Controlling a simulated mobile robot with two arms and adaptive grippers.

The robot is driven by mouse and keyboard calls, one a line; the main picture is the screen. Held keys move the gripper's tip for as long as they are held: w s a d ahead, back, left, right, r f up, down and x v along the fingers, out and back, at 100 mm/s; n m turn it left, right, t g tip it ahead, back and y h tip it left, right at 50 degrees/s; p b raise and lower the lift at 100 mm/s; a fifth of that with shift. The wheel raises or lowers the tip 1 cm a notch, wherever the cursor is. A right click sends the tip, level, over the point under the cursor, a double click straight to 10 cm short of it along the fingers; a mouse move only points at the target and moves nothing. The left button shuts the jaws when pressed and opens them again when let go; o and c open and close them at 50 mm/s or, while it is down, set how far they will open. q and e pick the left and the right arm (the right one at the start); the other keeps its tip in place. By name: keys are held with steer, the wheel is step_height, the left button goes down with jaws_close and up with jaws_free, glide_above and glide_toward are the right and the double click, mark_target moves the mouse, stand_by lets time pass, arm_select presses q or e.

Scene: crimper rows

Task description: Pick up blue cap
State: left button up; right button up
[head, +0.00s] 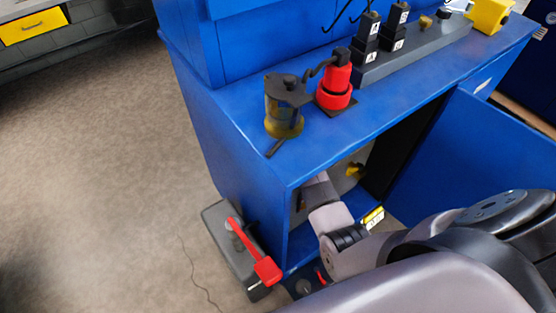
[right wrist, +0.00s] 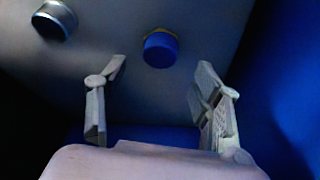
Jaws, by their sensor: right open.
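The blue cap (right wrist: 160,50) shows in the right wrist view, round, with a yellowish rim behind it, on a grey surface. My right gripper (right wrist: 161,75) is open and empty, with one finger to each side below the cap. The cap is beyond the fingertips and roughly centred between them; no contact shows. In the head view my right arm reaches into the open blue cabinet (head: 240,140), and its gripper is not clearly visible there. I cannot make out the blue cap in the head view. My left gripper is not in view.
A silver round fitting (right wrist: 55,20) sits left of the cap. The cabinet's open door (head: 475,160) stands to the right. A red fixture (head: 335,88) and a dark cylinder device (head: 284,110) stand on top. A grey box with a red lever (head: 240,240) is on the floor.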

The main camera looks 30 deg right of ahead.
steer(key=x, duration=0.5)
steer(key=shift+s+b, duration=0.2)
steer(key=shift+b, duration=0.1)
steer(key=c, duration=0.9)
